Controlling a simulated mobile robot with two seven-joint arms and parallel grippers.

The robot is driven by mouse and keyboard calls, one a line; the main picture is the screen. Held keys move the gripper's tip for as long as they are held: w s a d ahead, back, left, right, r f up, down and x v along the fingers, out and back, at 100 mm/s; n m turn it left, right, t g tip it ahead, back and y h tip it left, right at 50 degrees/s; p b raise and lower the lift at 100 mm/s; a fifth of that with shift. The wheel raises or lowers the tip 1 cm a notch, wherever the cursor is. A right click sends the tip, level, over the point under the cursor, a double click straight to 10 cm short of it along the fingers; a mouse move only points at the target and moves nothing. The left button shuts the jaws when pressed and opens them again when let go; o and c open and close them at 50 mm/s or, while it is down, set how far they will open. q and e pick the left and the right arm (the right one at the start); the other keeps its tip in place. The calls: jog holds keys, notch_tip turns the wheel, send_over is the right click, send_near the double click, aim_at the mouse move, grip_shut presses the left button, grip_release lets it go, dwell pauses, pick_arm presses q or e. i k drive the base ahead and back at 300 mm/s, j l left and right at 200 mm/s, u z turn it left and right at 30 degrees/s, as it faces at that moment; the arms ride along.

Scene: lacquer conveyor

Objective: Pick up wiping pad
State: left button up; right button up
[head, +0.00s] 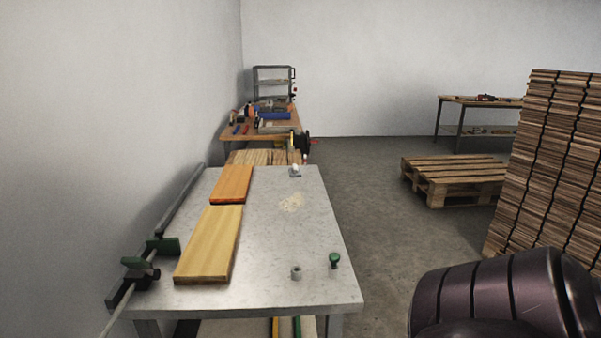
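I cannot make out a wiping pad for certain. A small white and grey item (295,171) stands near the far edge of the grey table (265,245). A pale beige patch (291,202) lies flat on the tabletop; I cannot tell if it is a thing or a mark. A small grey cylinder (296,272) and a green-topped item (334,260) stand near the front right. Neither of my grippers is in view; only a dark, rounded part of my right arm shows at the lower right.
A yellowish board (209,244) and an orange board (232,184) lie on the table's left. A green clamp (150,252) sits at the left edge. Beyond are a cluttered workbench (235,138), a pallet (455,170) and a tall wood stack (550,165).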

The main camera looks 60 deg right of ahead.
aim_at(295, 172)
jog(key=z, duration=1.95)
jog(key=i+l+z, duration=0.2)
jog(key=l, duration=0.2)
jog(key=i+l+z, duration=0.2)
jog(key=l, duration=0.25)
jog(key=l+z, duration=0.2)
jog(key=l, duration=0.2)
jog(key=i+l+z, duration=0.4)
jog(key=i+l, duration=0.25)
jog(key=i, duration=0.15)
jog(key=i+u, duration=0.25)
jog(key=i, duration=0.35)
jog(key=i+l+u, duration=0.2)
jog(key=i, duration=0.35)
jog(key=i+u, duration=0.25)
jog(key=i, duration=0.35)
jog(key=i+l+u, duration=0.1)
jog(key=i+u, duration=0.2)
jog(key=i, duration=0.35)
